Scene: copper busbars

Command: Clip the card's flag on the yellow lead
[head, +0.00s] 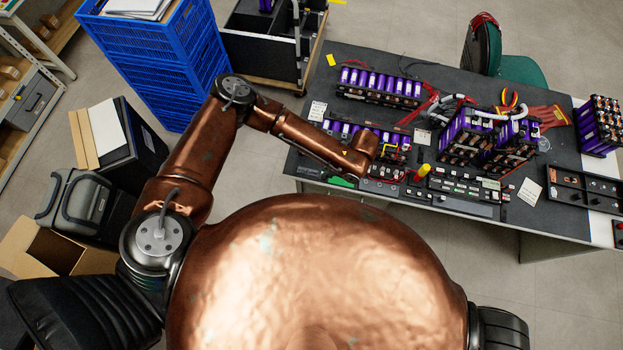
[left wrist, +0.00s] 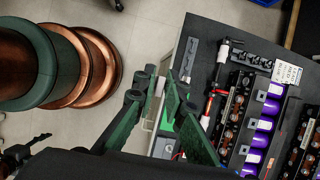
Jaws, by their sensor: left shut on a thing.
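My left arm reaches over the near edge of the dark table, and its wrist hides most of the gripper in the head view. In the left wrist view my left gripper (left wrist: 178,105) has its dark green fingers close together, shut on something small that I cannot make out. A thin yellow lead (head: 399,147) loops over the purple cells just right of my wrist. Small white printed cards lie at the table's left (head: 318,110), near its middle (head: 421,136) and at its right (head: 529,191). One card (left wrist: 287,72) shows in the left wrist view. I cannot tell which flag is meant.
Purple cell rows (head: 378,85) and upright cell blocks (head: 485,137) crowd the table (head: 345,57). A yellow-ended item (head: 424,170) stands right of my wrist. A black tray (head: 580,188) lies at the right. Blue crates (head: 160,60) stand on the floor left of the table.

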